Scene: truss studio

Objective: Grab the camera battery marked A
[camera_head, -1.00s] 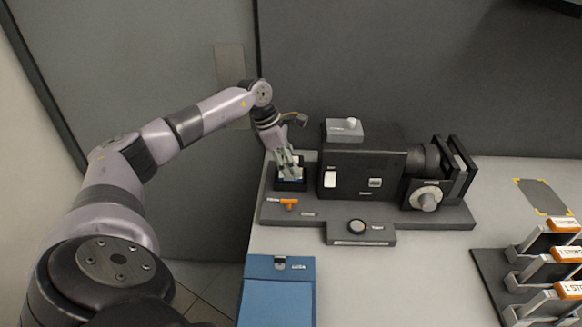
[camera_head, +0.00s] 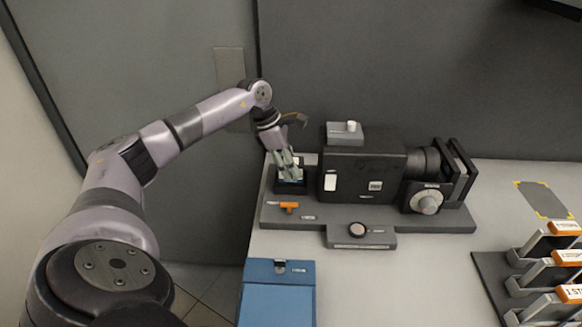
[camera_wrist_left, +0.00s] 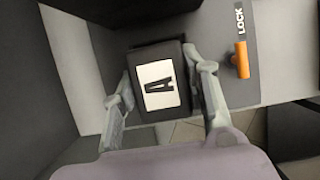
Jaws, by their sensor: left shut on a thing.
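The camera battery marked A (camera_wrist_left: 145,60) is a dark block with a white label and a black letter A in the left wrist view. My left gripper (camera_wrist_left: 162,100) has a finger on each side of it and is shut on it. In the head view my left gripper (camera_head: 288,172) reaches down from above into the dark holder (camera_head: 290,188) at the left end of the camera rig. The fingers hide most of the battery there. My right gripper is not in view.
An orange lock lever (camera_head: 289,207) sits just in front of the holder. The black camera body (camera_head: 350,160) stands close to its right. A blue case (camera_head: 280,290) lies at the front left, and a rack with orange-topped filters (camera_head: 550,272) at the right.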

